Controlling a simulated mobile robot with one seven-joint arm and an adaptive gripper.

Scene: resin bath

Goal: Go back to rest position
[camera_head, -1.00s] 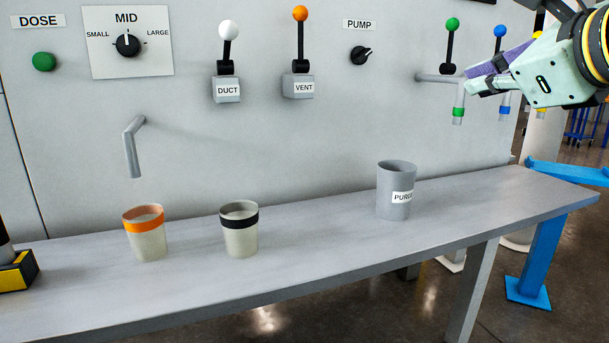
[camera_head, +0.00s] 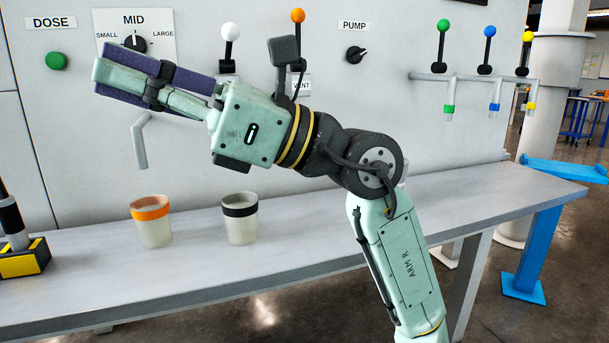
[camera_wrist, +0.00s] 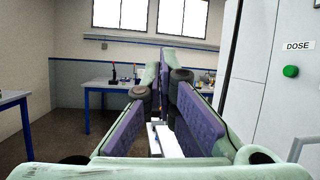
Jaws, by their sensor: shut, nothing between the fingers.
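My gripper (camera_head: 98,75) is shut and empty, raised in front of the panel at the left, with its fingers pointing left. In the head view it is in front of the panel below the DOSE and MID labels and above the orange-banded cup. In the wrist view my gripper (camera_wrist: 165,62) has its purple-padded fingers together at the tips, with nothing seen between them.
An orange-banded cup (camera_head: 152,222) and a black-banded cup (camera_head: 240,220) stand on the grey bench (camera_head: 130,285). A spout (camera_head: 140,142) juts from the panel. A yellow-black device (camera_head: 22,258) sits at the far left. Taps with coloured levers (camera_head: 485,75) are at the right.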

